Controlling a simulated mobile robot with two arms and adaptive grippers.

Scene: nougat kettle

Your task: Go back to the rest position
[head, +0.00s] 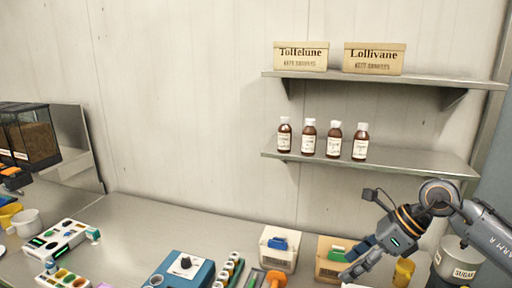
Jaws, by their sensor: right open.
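My right gripper (350,272) hangs low over the right side of the steel counter, its arm coming in from the right edge. Its fingers point down and left, just in front of a brown box (330,268) with a green item on top. The jaws are open, and I see nothing held between them. My left gripper is not in view.
A metal pot labelled SUGAR (462,270) and a yellow cup (403,272) stand close to the right arm. A blue device with a knob (183,266) and a white box (278,250) stand further left. Two wall shelves hold brown bottles (334,140) and cardboard boxes (375,58).

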